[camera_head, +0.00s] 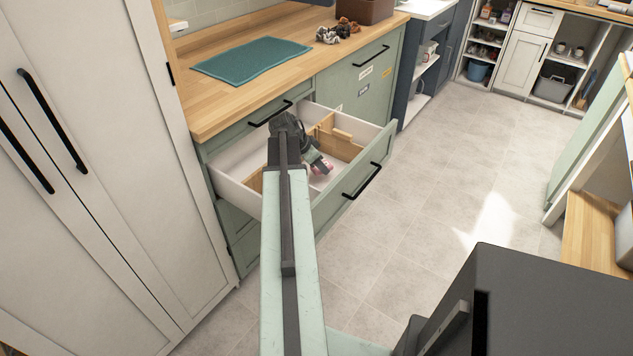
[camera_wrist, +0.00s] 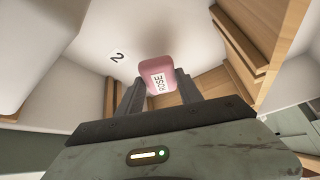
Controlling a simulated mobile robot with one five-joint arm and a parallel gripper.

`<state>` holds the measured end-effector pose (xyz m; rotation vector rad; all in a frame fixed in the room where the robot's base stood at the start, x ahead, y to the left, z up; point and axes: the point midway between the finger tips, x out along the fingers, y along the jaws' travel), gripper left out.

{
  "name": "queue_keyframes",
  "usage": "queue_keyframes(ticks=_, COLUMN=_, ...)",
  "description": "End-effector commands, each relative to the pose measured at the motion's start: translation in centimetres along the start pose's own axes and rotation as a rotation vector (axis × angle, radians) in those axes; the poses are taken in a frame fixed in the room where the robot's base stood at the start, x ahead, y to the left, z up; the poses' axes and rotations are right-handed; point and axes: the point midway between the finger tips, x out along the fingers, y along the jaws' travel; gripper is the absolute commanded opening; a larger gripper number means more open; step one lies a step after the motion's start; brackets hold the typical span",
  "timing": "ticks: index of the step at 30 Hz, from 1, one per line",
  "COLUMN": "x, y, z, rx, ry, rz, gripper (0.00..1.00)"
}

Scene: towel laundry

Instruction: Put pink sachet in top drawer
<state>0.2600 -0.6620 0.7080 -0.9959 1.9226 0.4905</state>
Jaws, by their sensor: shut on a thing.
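The pink sachet (camera_wrist: 157,77), labelled ROSE, is between the fingers of my gripper (camera_wrist: 160,92) in the wrist view. My gripper is shut on it. An open drawer (camera_head: 371,150) of the green cabinet is below my gripper. Its white floor, wooden dividers and a label "2" show in the wrist view. I cannot tell whether the sachet touches the drawer floor.
A wooden counter (camera_head: 222,103) with a teal mat (camera_head: 250,59) lies above the drawer. Wooden dividers (camera_head: 328,131) split the drawer inside. White tall cupboards (camera_head: 95,150) stand at the left. The tiled floor (camera_head: 420,190) to the right is clear.

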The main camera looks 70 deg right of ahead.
Motion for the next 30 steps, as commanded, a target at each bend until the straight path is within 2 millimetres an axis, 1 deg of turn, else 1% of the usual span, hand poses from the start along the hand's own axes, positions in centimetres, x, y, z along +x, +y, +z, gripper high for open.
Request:
queue_keyframes(ticks=1, x=0.3, y=0.0, z=0.2, rx=0.0, ry=0.0, rz=0.0, gripper=0.04)
queue_keyframes(ticks=3, x=0.2, y=0.0, z=0.2, rx=-0.001, ry=0.0, rz=0.0, gripper=0.04)
queue_keyframes(ticks=5, x=0.7, y=0.0, z=0.5, rx=-0.001, ry=0.0, rz=-0.001, gripper=0.04)
queue_keyframes(ticks=9, x=2.9, y=0.1, z=1.9, rx=-0.001, ry=0.0, rz=-0.001, gripper=0.04)
queue_keyframes(ticks=11, x=3.5, y=0.2, z=2.3, rx=-0.001, ry=0.0, rz=-0.001, gripper=0.04)
queue_keyframes(ticks=18, x=3.2, y=0.1, z=2.1, rx=-0.002, ry=0.0, rz=-0.001, gripper=0.04)
queue_keyframes(ticks=21, x=3.5, y=0.1, z=2.3, rx=-0.002, ry=0.0, rz=-0.001, gripper=0.04)
queue_keyframes(ticks=22, x=3.4, y=0.1, z=2.2, rx=-0.002, ry=0.0, rz=-0.001, gripper=0.48)
queue_keyframes(ticks=24, x=3.3, y=0.1, z=2.2, rx=-0.002, ry=0.0, rz=-0.001, gripper=0.65)
queue_keyframes(ticks=30, x=3.3, y=0.1, z=2.2, rx=-0.002, ry=0.0, rz=-0.002, gripper=0.65)
